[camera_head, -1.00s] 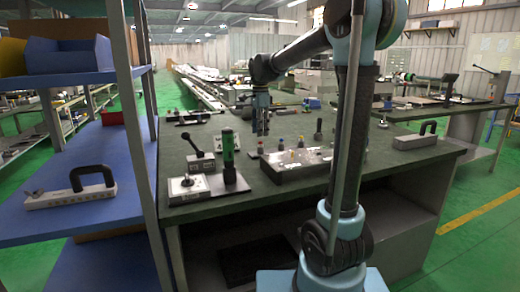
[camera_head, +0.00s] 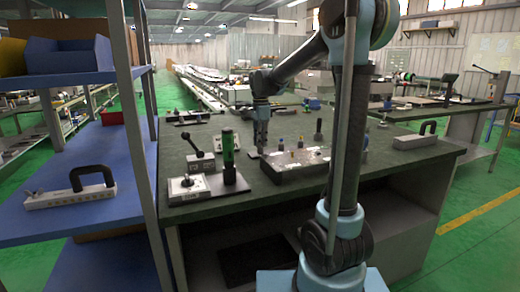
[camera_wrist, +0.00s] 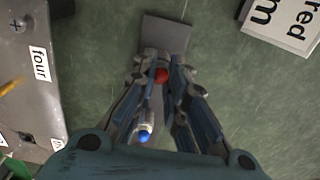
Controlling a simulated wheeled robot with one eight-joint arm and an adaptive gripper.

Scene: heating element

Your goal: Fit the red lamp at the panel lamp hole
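The red lamp (camera_wrist: 161,75) shows its round red top between my gripper's fingertips in the wrist view. My gripper (camera_wrist: 162,72) points down with a finger on each side of it. Whether the fingers press on it or stand slightly apart is unclear. In the head view my gripper (camera_head: 261,150) is low over the bench, left of the grey panel (camera_head: 292,177), and the red lamp is hidden. The panel also shows at the left of the wrist view (camera_wrist: 28,80), with a "four" label. The lamp hole cannot be made out.
A blue-topped lamp (camera_wrist: 145,135) stands close by, below the red one in the wrist view. A grey plate (camera_wrist: 166,33) lies beneath the fingertips. A green-topped post (camera_head: 228,150) and a lever box (camera_head: 200,160) stand left on the bench (camera_head: 215,205).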

